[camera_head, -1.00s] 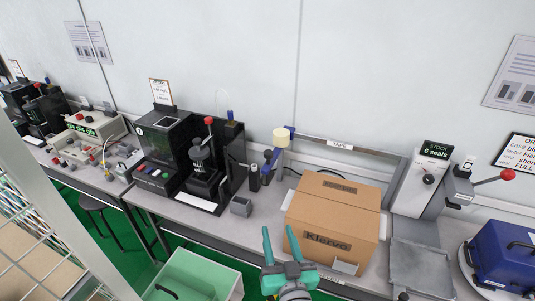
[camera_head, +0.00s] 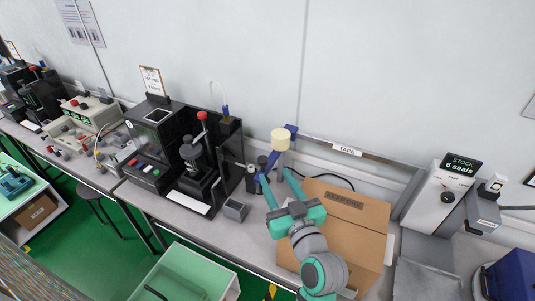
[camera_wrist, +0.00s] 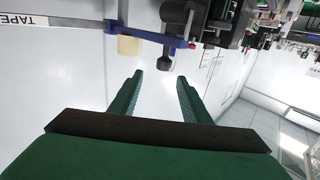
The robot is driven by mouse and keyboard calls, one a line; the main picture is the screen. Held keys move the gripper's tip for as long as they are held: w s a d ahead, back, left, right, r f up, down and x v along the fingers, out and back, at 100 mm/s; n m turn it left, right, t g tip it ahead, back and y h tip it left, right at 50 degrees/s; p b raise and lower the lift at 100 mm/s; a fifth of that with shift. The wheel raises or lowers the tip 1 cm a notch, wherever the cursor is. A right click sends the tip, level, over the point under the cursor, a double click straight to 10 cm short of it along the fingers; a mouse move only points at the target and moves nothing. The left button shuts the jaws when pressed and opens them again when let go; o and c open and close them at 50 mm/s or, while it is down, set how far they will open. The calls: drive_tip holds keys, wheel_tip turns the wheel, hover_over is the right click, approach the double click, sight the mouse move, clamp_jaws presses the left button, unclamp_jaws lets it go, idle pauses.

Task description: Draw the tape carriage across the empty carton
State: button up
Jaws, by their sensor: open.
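The tape carriage, with a cream roll (camera_head: 280,139) and blue bracket (camera_head: 291,130), sits at the left end of the rail marked TAPE. In the wrist view the cream roll (camera_wrist: 128,46) and a blue arm (camera_wrist: 150,35) show beyond my fingers. A dark round-ended knob (camera_wrist: 167,62) is near the space between the fingertips; I cannot tell whether it touches them. The brown carton (camera_head: 345,230) stands on the bench under the rail, partly hidden by my arm. My gripper (camera_head: 277,178) is open and empty, above the carton's left side, just below the roll; it also shows in the wrist view (camera_wrist: 160,77).
A black press machine (camera_head: 195,150) and a small grey box (camera_head: 236,210) stand left of the carton. The grey STOCK dispenser (camera_head: 440,200) is to the right, with a blue case (camera_head: 512,275) beyond. A green-lined bin (camera_head: 185,275) is below the bench front.

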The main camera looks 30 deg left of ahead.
sight(263, 163)
drive_tip(key=x, duration=0.5)
drive_tip(key=a+x, duration=0.1)
drive_tip(key=x, duration=0.1)
drive_tip(key=shift+s+a, duration=0.1)
drive_tip(key=shift+a, duration=0.15)
drive_tip(key=shift+w+a+f, duration=0.1)
drive_tip(key=shift+w+a, duration=0.25)
drive_tip(key=shift+w, duration=0.3)
clamp_jaws()
